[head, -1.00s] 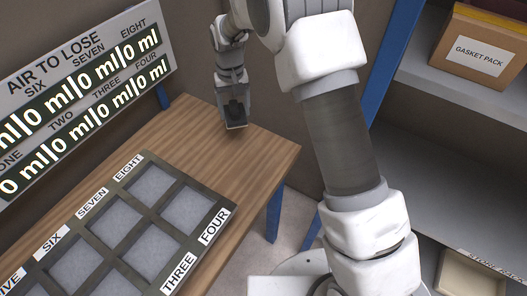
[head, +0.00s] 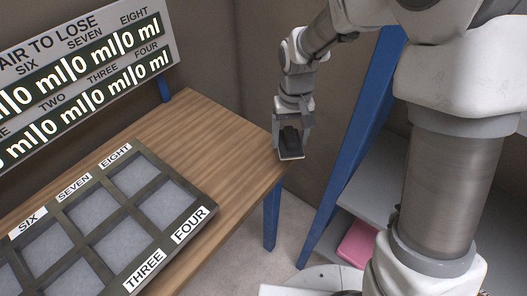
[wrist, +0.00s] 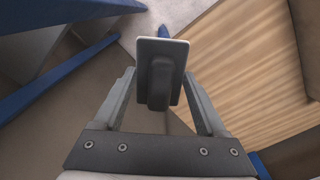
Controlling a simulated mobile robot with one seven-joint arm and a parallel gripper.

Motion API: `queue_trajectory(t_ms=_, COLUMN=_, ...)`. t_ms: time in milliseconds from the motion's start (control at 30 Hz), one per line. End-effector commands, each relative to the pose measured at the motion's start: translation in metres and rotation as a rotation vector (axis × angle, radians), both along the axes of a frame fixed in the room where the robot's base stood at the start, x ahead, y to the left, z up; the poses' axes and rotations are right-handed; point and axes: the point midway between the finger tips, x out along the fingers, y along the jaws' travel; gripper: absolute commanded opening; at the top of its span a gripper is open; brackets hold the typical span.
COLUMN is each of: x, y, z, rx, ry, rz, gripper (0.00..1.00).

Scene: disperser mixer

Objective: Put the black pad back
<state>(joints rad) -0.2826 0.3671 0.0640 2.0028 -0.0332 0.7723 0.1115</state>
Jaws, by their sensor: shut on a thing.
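The black pad (wrist: 174,52) is a dark rectangular plate with a pale rim and a thick upright black grip. In the wrist view it sits between the fingertips of my gripper (wrist: 161,92), which is shut on the grip. In the head view my gripper (head: 292,126) holds the black pad (head: 291,155) at the far right corner of the wooden table (head: 205,130). The wrist view shows floor below the pad and the table (wrist: 245,75) to its right. The pad's underside is hidden.
A dark-framed tray (head: 206,204) with numbered, grey-floored compartments lies on the table. A sign with "0 ml" readings (head: 85,75) stands behind it. Blue posts (head: 352,150) and grey shelves with a pink item (head: 357,243) stand right of the table. The far tabletop is bare.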

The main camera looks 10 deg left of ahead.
Motion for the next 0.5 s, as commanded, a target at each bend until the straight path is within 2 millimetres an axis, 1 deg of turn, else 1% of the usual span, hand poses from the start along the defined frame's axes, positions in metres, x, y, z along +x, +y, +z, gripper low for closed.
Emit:
queue_trajectory(t_ms=33, x=0.002, y=0.013, z=-0.009, rx=-0.001, ry=0.004, rz=0.006, gripper=0.22)
queue_trajectory(t_ms=200, x=0.014, y=0.049, z=-0.031, rx=-0.001, ry=0.002, rz=0.003, gripper=0.22)
queue_trajectory(t_ms=333, x=0.019, y=0.066, z=-0.042, rx=-0.001, ry=0.002, rz=0.001, gripper=0.22)
queue_trajectory(t_ms=400, x=0.021, y=0.071, z=-0.045, rx=0.0, ry=0.001, rz=0.0, gripper=0.22)
queue_trajectory(t_ms=500, x=0.022, y=0.074, z=-0.048, rx=0.0, ry=0.001, rz=-0.001, gripper=0.22)
